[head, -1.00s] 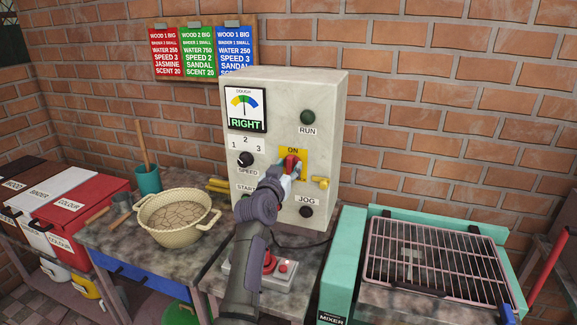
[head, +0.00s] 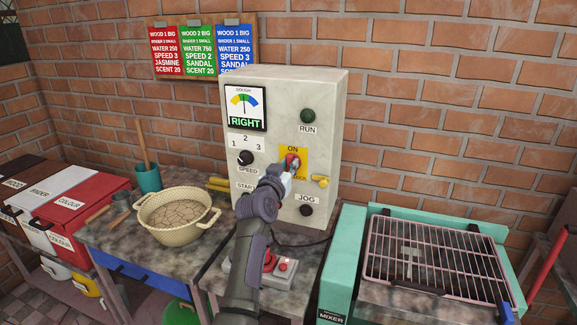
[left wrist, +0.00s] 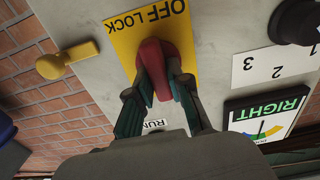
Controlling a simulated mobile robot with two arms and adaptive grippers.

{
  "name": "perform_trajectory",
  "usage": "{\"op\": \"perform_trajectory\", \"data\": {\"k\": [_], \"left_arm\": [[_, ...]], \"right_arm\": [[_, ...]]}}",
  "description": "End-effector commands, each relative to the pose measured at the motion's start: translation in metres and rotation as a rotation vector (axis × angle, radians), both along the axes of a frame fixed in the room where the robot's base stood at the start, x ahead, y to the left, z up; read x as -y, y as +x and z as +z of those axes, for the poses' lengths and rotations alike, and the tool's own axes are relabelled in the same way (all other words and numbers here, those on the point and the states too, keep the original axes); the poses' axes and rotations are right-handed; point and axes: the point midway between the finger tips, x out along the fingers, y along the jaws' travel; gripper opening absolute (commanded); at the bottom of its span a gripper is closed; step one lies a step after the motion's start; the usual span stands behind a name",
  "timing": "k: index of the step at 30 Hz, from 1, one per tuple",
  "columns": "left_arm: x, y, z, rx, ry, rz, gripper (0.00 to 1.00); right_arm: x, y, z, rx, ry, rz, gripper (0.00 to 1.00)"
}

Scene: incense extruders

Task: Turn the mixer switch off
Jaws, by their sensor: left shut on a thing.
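The mixer switch (head: 291,161) is a red handle on a yellow plate, in the middle of the pale control cabinet (head: 265,190). In the head view "ON" shows above the handle, and my gripper hides part of the plate. The left wrist view shows the red handle (left wrist: 163,62) close up, with "OFF LOCK" on the plate and the handle's free end towards the RUN side. My left gripper (left wrist: 163,92) is shut on the handle, one finger on each side; in the head view it also shows (head: 288,178). My right gripper is out of view.
The RUN lamp (head: 308,116) is dark green. A speed knob (head: 246,158), a yellow knob (head: 320,181) and a dark JOG button (head: 306,210) surround the switch. A dough basket (head: 176,232) stands left; the teal mixer with its grille (head: 432,262) stands right.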

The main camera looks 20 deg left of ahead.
Motion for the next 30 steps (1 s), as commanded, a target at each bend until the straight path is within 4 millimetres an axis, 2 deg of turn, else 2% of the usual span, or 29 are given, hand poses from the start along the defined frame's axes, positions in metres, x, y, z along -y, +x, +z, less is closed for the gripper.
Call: {"op": "perform_trajectory", "data": {"k": [11, 30], "left_arm": [[-0.001, 0.0, 0.001, -0.009, -0.229, 0.0, 0.0], [-0.004, 0.0, 0.0, -0.03, -0.839, 0.0, 0.0]], "right_arm": [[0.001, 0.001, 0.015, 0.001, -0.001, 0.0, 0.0], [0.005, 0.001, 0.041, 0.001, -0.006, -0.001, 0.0]]}}
